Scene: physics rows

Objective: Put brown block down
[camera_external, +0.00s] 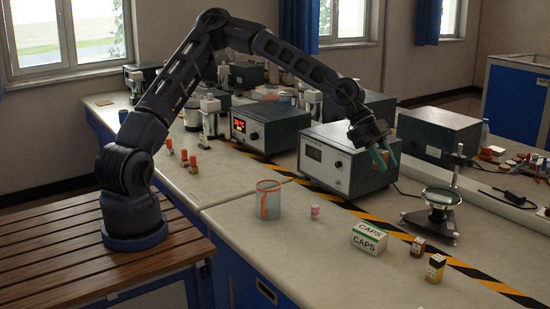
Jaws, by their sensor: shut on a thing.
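My gripper (384,157) hangs from the arm's end, in front of the right side of a grey instrument box and well above the bench. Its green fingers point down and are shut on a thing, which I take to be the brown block. The block itself cannot be made out between the fingers at this size. No other brown block stands out clearly on the bench (335,270).
A stand with a glass dish (441,197) is at right. Instrument boxes (345,162) line the back. The front bench is mostly clear.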

